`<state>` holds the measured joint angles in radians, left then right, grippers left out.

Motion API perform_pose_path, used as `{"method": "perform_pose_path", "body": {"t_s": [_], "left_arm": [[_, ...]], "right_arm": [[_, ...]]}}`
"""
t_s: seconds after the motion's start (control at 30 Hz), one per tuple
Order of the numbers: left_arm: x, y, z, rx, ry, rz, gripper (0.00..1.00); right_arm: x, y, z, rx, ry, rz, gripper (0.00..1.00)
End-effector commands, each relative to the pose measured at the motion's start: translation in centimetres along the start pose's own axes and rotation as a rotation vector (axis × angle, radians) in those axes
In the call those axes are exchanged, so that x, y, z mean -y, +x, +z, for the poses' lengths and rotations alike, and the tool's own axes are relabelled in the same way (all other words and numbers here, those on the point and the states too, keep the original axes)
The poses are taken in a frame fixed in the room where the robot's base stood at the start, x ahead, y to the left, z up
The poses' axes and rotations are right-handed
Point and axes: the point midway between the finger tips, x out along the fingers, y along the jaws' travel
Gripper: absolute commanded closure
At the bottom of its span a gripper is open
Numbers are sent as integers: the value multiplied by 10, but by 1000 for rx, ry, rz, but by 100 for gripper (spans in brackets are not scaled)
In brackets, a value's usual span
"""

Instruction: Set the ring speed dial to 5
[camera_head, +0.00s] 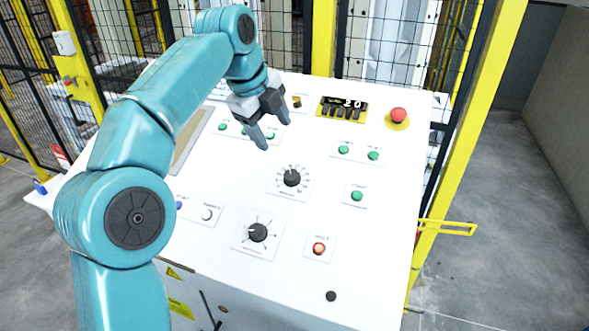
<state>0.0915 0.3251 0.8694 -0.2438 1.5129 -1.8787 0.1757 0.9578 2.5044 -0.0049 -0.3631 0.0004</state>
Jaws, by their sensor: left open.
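A white control panel (385,229) carries two black dials on square scale plates. The upper dial (291,178) sits near the panel's middle. The lower dial (257,232) is below and left of it. The scale markings and labels are too small to read, so I cannot tell which is the ring speed dial. My left gripper (277,132) is open and empty, with its fingers pointing down above the panel. In the picture it is above and left of the upper dial, apart from it. My right gripper is not in view.
Several green buttons and a red button (319,248) surround the dials. A yellow fence post (470,120) rises along the panel's right side.

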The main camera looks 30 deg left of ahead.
Motion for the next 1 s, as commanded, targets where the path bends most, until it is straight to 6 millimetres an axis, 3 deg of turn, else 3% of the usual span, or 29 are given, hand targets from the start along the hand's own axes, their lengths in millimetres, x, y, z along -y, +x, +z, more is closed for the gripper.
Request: {"method": "perform_pose_path", "body": {"t_s": [0.23,0.6,0.8,1.0], "left_arm": [[-6,52,-1,-1,0,3,35],[-3,131,-2,-1,0,2,35],[-1,152,-2,0,0,0,35],[0,155,-2,0,0,-1,35]], "right_arm": [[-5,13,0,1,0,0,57],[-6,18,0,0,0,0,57],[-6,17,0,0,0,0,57],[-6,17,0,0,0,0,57]]}}
